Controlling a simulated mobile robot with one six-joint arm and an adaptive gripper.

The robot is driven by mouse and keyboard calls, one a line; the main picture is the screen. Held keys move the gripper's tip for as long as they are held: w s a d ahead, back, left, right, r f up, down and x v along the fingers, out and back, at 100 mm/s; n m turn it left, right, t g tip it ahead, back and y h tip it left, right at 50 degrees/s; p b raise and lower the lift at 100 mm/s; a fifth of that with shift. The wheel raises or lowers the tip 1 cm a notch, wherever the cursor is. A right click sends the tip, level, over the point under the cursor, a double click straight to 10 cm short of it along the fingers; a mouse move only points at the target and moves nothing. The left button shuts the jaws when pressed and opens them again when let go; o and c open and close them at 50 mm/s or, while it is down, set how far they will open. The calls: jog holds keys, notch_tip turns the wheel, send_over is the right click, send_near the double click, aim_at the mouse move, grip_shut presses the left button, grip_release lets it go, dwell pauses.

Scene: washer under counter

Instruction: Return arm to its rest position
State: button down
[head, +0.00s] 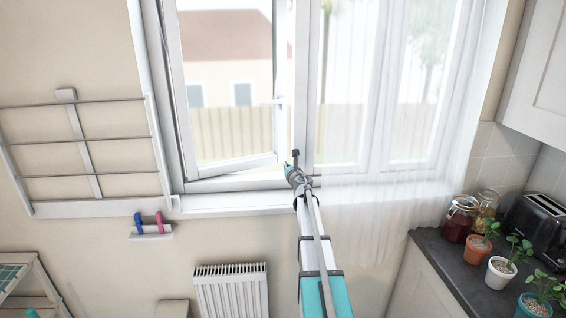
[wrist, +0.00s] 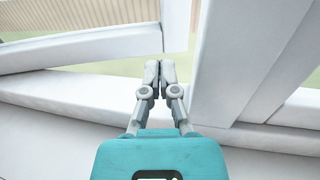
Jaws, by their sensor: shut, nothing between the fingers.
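My arm (head: 311,235) stretches from the bottom of the head view up to the window. My gripper (wrist: 159,68) is shut and empty in the wrist view, its two fingertips together. It is close to the window frame (wrist: 220,70), just below the lower edge of the open sash (wrist: 90,47). I cannot tell whether the fingertips touch the frame. In the head view the gripper end is small, in front of the window's middle post. The left window sash (head: 232,165) stands ajar.
A wall drying rack (head: 85,175) is at left, with a small hook shelf (head: 151,235) beside it. A radiator (head: 231,290) is below the window. Jars (head: 459,219), potted plants (head: 501,270) and a toaster (head: 540,222) stand on the right counter. A sheer curtain (head: 375,210) hangs right of the arm.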

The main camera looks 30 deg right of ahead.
jog(key=shift+s+r, duration=0.1)
jog(key=shift+s, duration=0.1)
jog(key=shift+a, duration=0.1)
dwell(0.4)
